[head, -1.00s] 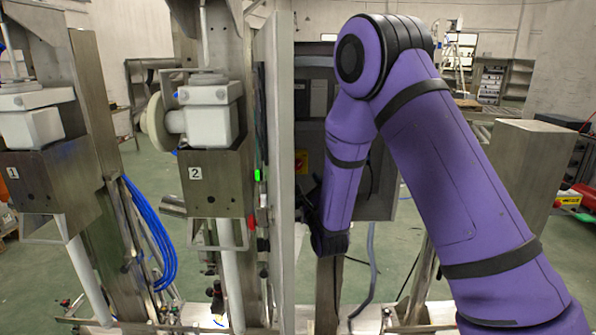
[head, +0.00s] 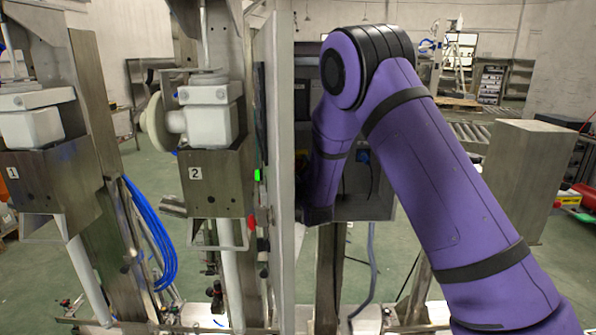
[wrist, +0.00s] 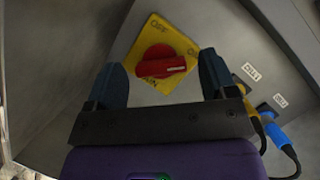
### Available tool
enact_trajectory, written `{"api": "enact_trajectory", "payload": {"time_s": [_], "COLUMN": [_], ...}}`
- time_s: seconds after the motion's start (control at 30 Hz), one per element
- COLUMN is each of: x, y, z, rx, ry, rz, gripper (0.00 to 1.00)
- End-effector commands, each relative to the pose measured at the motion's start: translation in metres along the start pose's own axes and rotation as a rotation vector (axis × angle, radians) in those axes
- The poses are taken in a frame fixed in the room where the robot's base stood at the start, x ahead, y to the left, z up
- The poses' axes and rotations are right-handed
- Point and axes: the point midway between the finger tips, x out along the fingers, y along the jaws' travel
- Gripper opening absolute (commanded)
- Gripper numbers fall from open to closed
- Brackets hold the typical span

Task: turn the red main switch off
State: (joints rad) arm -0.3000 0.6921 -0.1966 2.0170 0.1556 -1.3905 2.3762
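The red main switch (wrist: 160,66) is a round red knob with a raised handle on a yellow plate (wrist: 158,35), in the upper middle of the wrist view. Its handle lies roughly level in that view, reaching right. My gripper (wrist: 159,64) is open, with one dark blue finger on each side of the knob. Whether a finger touches it I cannot tell. In the head view my purple arm covers most of the switch area and the gripper is hidden.
The switch sits on a grey cabinet (head: 368,207). Plug sockets with a blue plug (wrist: 268,110) and cables lie close right of my gripper in the wrist view. A tall metal panel (head: 283,120) stands just left of my arm in the head view.

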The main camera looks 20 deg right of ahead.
Motion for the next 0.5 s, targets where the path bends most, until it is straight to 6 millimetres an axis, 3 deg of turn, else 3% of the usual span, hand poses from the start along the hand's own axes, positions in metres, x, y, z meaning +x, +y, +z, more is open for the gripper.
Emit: {"api": "enact_trajectory", "payload": {"time_s": [0.03,0.2,0.5], "x": [-0.0001,-0.0002,-0.0003], "y": [-0.0001,-0.0001,-0.0007], "z": [0.0000,0.0000,-0.0001], "rx": [0.000,0.000,-0.026], "ry": [0.000,0.000,0.001], "rz": [0.000,0.000,0.011], "gripper": [0.66,0.30,0.30]}}
